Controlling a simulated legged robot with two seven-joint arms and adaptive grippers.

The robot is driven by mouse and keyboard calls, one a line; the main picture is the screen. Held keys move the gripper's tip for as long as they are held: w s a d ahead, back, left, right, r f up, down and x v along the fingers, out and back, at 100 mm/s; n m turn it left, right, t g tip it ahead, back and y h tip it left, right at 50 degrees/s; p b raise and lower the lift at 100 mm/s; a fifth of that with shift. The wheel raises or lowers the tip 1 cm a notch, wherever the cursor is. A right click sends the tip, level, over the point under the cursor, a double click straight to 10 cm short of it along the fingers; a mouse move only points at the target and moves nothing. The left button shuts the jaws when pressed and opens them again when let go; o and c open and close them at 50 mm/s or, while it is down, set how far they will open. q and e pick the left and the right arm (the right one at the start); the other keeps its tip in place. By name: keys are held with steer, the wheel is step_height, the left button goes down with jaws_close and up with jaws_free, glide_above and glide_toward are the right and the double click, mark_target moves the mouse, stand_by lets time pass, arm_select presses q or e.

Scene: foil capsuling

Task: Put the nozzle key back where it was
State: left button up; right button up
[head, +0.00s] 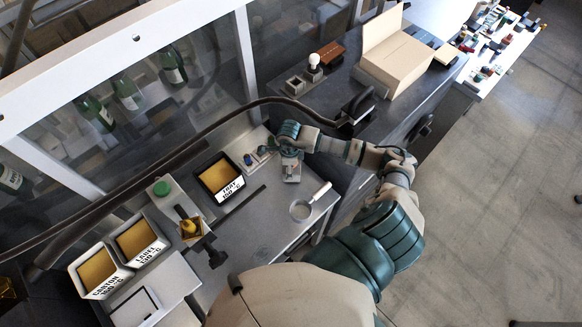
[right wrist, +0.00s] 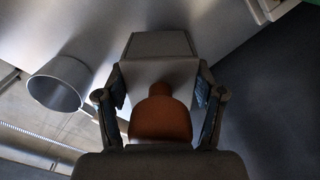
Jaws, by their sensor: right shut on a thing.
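My right gripper (head: 290,152) is over the far right part of the grey bench, and its fingertips are too small to make out in the head view. In the right wrist view the right gripper (right wrist: 160,88) has its two fingers on either side of an orange-brown, rounded handle (right wrist: 160,118), and it is shut on it. I take this to be the nozzle key; its lower end is hidden. A grey block (right wrist: 160,46) lies just beyond the handle, and it also shows in the head view (head: 291,173). I cannot tell whether key and block touch. My left gripper is not in view.
A round metal cup with a handle (head: 301,210) stands near the block. A black tray with a white label (head: 222,195) and a dark blue knob (head: 248,159) are left of the gripper. A dark hose (head: 215,120) crosses behind. The bench front is mostly clear.

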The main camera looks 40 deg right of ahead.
steer(key=shift+f, duration=0.75)
steer(key=shift+s+d, duration=0.1)
steer(key=shift+d, duration=0.15)
steer(key=shift+d+f, duration=0.15)
steer(key=shift+f, duration=0.05)
steer(key=o, duration=1.3)
steer(key=shift+d, duration=0.15)
steer(key=shift+o, duration=0.3)
steer(key=shift+a+r, duration=0.3)
steer(key=shift+a, duration=0.1)
steer(key=r, duration=0.3)
steer(key=r+b, duration=0.1)
steer(key=r, duration=0.3)
steer(key=r+b, duration=0.1)
steer(key=r, duration=0.3)
steer(key=shift+d+r, duration=0.1)
steer(key=shift+d, duration=0.25)
steer(key=shift+r, duration=0.2)
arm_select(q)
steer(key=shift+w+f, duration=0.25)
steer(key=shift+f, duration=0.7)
arm_select(e)
steer(key=shift+a+r, duration=0.1)
steer(key=shift+a, duration=0.15)
